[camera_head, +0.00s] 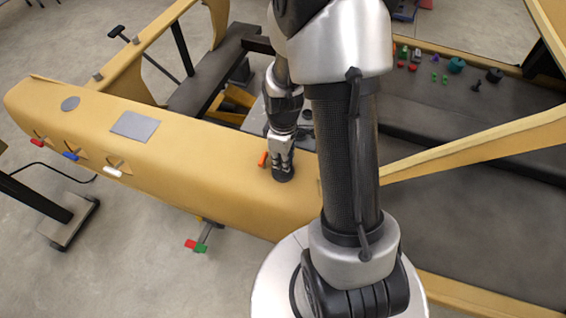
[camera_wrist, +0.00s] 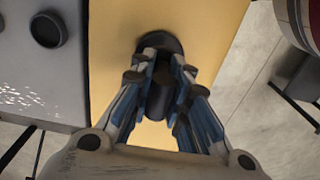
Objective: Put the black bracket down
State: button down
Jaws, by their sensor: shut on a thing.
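My gripper (camera_head: 283,158) points down over the yellow beam (camera_head: 220,155) in the head view. In the wrist view its fingers (camera_wrist: 163,64) are shut on the black bracket (camera_wrist: 162,97). The bracket has a round dark end that shows beyond the fingertips, against the yellow surface. A small dark part of the bracket (camera_head: 283,175) shows below the fingers in the head view. It is at or just above the beam's top; I cannot tell if it touches. The fingers hide much of its sides.
A small orange piece (camera_head: 263,159) is just left of my gripper. A grey square patch (camera_head: 135,125) and a grey disc (camera_head: 70,103) mark the beam further left. A grey surface with a round dark cup (camera_wrist: 47,29) adjoins the beam. Several small coloured parts lie at the back right.

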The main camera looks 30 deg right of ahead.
jog(key=shift+f, duration=0.9)
jog(key=shift+w+f, duration=0.15)
jog(key=shift+f, duration=0.15)
jog(key=c, duration=2)
grip_release()
jog(key=shift+f, duration=0.1)
jog(key=o, duration=0.5)
jog(key=shift+c, duration=0.2)
